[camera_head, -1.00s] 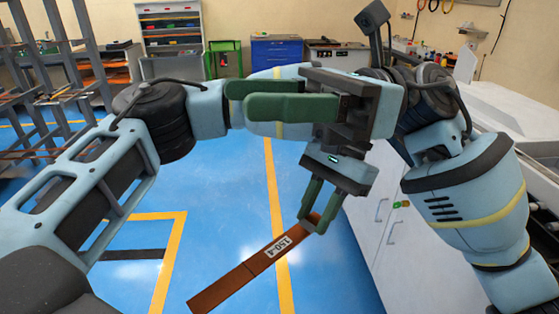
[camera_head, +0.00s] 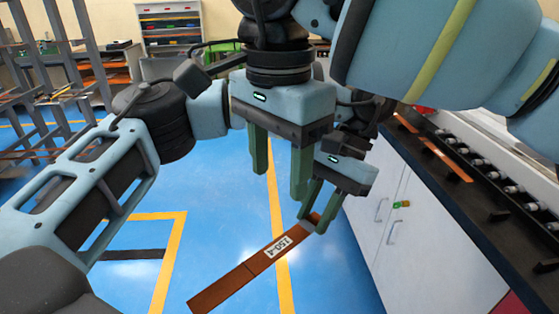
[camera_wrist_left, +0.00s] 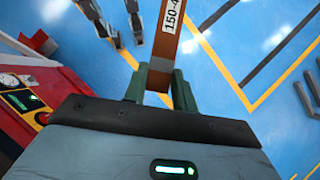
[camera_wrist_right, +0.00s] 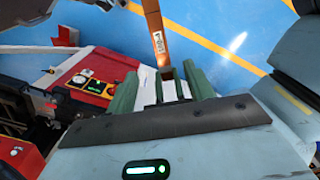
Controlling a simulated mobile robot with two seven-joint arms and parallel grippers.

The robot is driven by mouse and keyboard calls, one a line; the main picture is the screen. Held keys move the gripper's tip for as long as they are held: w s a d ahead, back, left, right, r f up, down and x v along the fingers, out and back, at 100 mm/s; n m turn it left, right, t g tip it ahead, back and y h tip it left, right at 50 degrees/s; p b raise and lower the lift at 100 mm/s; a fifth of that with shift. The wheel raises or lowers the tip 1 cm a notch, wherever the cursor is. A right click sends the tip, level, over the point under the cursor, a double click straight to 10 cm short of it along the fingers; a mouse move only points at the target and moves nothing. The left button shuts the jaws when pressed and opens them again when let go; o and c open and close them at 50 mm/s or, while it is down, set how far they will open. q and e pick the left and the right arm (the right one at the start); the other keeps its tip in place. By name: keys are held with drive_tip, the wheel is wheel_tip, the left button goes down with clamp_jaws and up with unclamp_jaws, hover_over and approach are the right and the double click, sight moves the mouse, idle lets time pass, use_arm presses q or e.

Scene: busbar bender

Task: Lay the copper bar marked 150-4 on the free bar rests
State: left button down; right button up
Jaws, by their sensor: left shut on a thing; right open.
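The copper bar marked 150-4 (camera_head: 240,276) hangs in the air above the blue floor, slanting down to the left in the head view. My left gripper (camera_head: 316,208) is shut on its upper right end. In the left wrist view the bar (camera_wrist_left: 170,42) stands out from between the fingers (camera_wrist_left: 158,82). My right gripper (camera_head: 279,165) is open and points down, just left of my left gripper. The right wrist view shows the bar (camera_wrist_right: 154,28) beyond its open fingers (camera_wrist_right: 162,88), with no clear grip. Dark bar rests (camera_head: 495,215) show along the bench at right.
Copper bars (camera_head: 447,160) lie at the far part of the dark bench top (camera_head: 455,197); its nearer part looks clear of bars. A row of round silver parts (camera_head: 512,188) lines its back. White cabinet doors (camera_head: 400,230) are below. Grey racks (camera_head: 65,60) stand at far left.

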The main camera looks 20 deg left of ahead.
sight(280, 246)
drive_tip(key=shift+d+f, duration=0.1)
drive_tip(key=shift+f, duration=5.85)
drive_tip(key=shift+c, duration=0.2)
drive_tip(key=shift+w, duration=0.1)
clamp_jaws()
use_arm(q)
drive_tip(key=c, duration=1.1)
unclamp_jaws()
drive_tip(key=shift+o, duration=0.2)
drive_tip(key=v, duration=1.2)
